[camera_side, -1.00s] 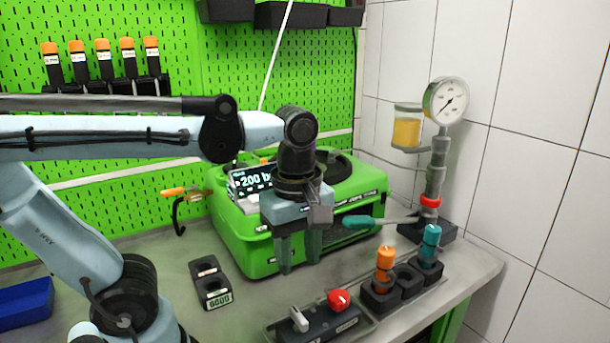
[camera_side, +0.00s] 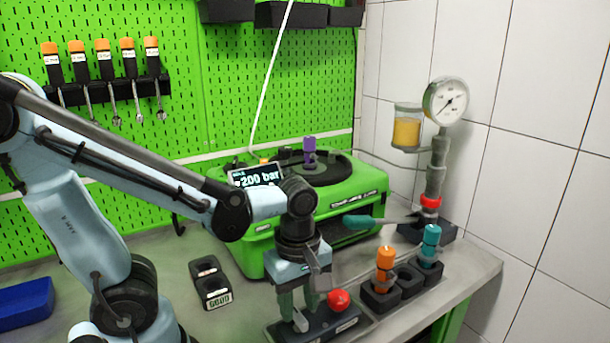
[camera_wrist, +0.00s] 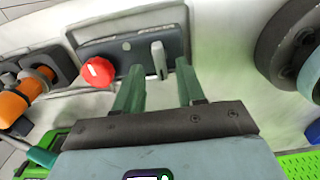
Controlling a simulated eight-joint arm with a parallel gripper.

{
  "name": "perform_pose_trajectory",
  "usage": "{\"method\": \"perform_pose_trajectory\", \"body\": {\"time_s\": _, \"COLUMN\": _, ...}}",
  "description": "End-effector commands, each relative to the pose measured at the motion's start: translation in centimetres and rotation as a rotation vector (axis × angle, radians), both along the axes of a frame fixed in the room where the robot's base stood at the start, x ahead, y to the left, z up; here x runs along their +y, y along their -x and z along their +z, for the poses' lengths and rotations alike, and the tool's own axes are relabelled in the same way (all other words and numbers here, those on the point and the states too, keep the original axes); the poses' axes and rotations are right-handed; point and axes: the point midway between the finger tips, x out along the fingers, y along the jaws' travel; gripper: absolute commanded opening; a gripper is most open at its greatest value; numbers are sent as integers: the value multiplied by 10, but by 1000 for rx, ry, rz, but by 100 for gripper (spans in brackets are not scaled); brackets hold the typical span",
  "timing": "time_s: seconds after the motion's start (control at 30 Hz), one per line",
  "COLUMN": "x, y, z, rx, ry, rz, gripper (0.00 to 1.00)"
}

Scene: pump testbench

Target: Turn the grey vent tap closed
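The grey vent tap (camera_wrist: 159,58) is a light grey lever on a dark valve block (camera_wrist: 120,48), beside a red knob (camera_wrist: 98,72). In the side view the tap (camera_side: 300,322) shows only partly below my fingers, on the block near the front table edge. My gripper (camera_side: 304,310) points down over it. In the wrist view my gripper (camera_wrist: 160,67) is open, with a green finger on either side of the tap's line and nothing held. I cannot tell whether the fingertips reach down past the lever top.
The red knob (camera_side: 338,299) is close right of my fingers. An orange-topped tool (camera_side: 385,265) and a teal-topped one (camera_side: 431,245) stand in a holder further right. The green pump unit (camera_side: 350,215) is behind.

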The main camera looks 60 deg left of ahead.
Motion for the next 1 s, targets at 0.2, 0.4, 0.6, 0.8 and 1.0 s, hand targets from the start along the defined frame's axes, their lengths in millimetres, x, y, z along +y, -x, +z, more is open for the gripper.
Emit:
{"method": "perform_pose_trajectory", "body": {"time_s": 0.2, "x": 0, "y": -1, "z": -15, "rx": 0, "ry": 0, "rz": 0, "gripper": 39}}
{"method": "perform_pose_trajectory", "body": {"time_s": 0.4, "x": 0, "y": 0, "z": -20, "rx": 0, "ry": 0, "rz": 0, "gripper": 39}}
{"method": "perform_pose_trajectory", "body": {"time_s": 0.6, "x": 0, "y": 0, "z": -20, "rx": 0, "ry": 0, "rz": 0, "gripper": 39}}
{"method": "perform_pose_trajectory", "body": {"time_s": 0.8, "x": 0, "y": 0, "z": -20, "rx": 0, "ry": 0, "rz": 0, "gripper": 16}}
{"method": "perform_pose_trajectory", "body": {"time_s": 1.0, "x": 0, "y": 0, "z": -20, "rx": -1, "ry": 0, "rz": 0, "gripper": 0}}
